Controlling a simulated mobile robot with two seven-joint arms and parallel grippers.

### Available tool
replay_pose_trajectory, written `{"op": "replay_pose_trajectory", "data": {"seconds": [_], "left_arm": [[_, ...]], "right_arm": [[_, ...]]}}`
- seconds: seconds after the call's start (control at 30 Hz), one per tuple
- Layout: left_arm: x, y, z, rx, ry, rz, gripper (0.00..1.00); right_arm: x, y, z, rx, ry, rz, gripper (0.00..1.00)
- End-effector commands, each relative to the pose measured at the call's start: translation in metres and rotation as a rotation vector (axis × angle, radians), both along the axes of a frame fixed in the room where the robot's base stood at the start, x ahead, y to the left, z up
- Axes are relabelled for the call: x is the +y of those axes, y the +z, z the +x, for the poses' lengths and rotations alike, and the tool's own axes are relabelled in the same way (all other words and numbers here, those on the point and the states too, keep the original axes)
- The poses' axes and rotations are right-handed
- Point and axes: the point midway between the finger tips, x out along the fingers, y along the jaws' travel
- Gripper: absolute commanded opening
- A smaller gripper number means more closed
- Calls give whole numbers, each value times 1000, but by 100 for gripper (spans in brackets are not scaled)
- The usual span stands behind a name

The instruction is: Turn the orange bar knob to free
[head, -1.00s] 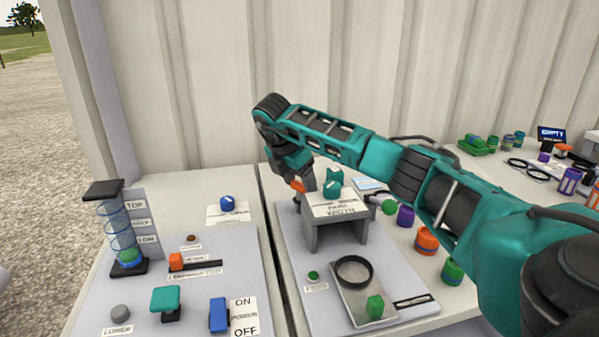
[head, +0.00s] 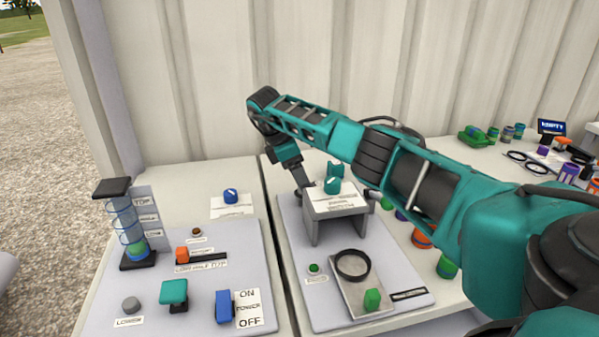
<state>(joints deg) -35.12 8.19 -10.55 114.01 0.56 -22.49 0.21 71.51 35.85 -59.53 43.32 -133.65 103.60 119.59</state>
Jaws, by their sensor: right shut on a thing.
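My right gripper (head: 304,186) points down at the back left of the grey raised stand on the right-hand panel. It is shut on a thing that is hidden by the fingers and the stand. An orange piece showed at these fingertips a second ago, so I take this for the orange bar knob, but no orange shows there now. The knob's angle and its "free" mark cannot be read. My left gripper is out of view.
A magnifier ring (head: 352,265) stands in front. The left panel holds an orange slider (head: 182,254), a teal lever (head: 174,292) and a blue power switch (head: 224,307).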

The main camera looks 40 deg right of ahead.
Motion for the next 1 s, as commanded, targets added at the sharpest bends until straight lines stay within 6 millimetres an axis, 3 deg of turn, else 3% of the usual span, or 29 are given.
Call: {"op": "replay_pose_trajectory", "data": {"seconds": [0.4,0.43,0.6,0.7,1.0], "left_arm": [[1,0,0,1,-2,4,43],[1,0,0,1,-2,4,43],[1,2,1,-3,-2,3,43],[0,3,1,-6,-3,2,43],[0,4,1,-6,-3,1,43]], "right_arm": [[-2,1,0,-3,-16,-3,33],[-2,1,0,-3,-16,-3,66],[-1,1,0,-3,-13,-2,82],[-1,1,0,-2,-11,-1,89],[2,6,1,-3,-9,0,89]]}}
